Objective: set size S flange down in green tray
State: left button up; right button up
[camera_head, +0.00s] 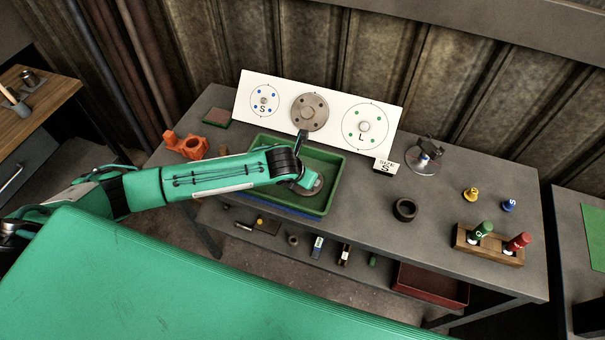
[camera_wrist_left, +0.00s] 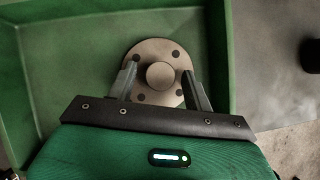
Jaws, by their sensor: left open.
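The green tray (camera_head: 337,171) stands on the grey table below the white board. A round metal flange (camera_head: 317,187) with a raised hub and several holes lies in it, partly covered by my left gripper (camera_head: 308,184) in the head view. In the left wrist view the flange (camera_wrist_left: 150,52) lies flat on the tray floor (camera_wrist_left: 85,60). The two fingers of my left gripper (camera_wrist_left: 161,82) stand open on either side of the hub, with gaps to it. No size mark shows on this flange. My right gripper is out of view.
The white board (camera_head: 334,90) behind the tray carries another flange (camera_head: 309,112) between S and L outlines. A card marked S (camera_head: 385,166), a dark ring (camera_head: 405,210), a metal stand (camera_head: 424,160) and a wooden holder (camera_head: 488,246) are to the right. Orange parts (camera_head: 186,144) are left.

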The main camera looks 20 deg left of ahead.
pick_arm(q)
jog(key=b+v, duration=0.2)
jog(key=v, duration=1)
jog(key=shift+b, duration=0.4)
